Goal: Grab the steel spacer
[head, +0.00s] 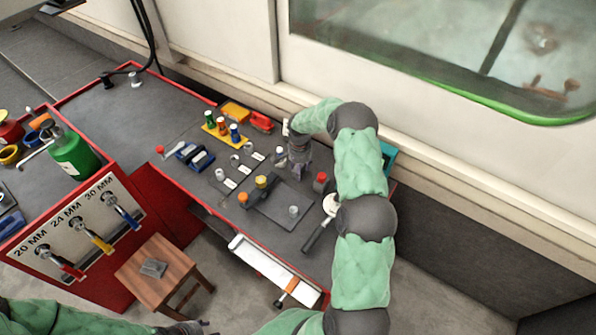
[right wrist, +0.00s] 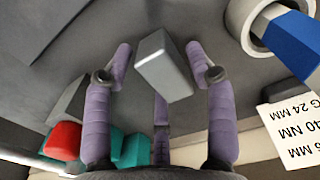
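A grey, metal-looking rectangular block (right wrist: 163,66), which looks like the steel spacer, lies between the fingers of my right gripper (right wrist: 160,68) in the right wrist view. The fingers stand apart on either side of it, with a third finger below it in the picture. I see gaps beside the block. In the head view my right gripper (head: 298,164) points down at the back of the dark bench top, and it hides the block. My left gripper (head: 188,328) is at the bottom edge, partly cut off; its opening is not clear.
A ring with a blue part (right wrist: 292,42) and a white label card (right wrist: 292,130) are right of my right gripper. A red knob (right wrist: 66,141) is at lower left. On the bench (head: 160,115) are a yellow rack (head: 238,139) and small labelled pieces. A wall stands behind.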

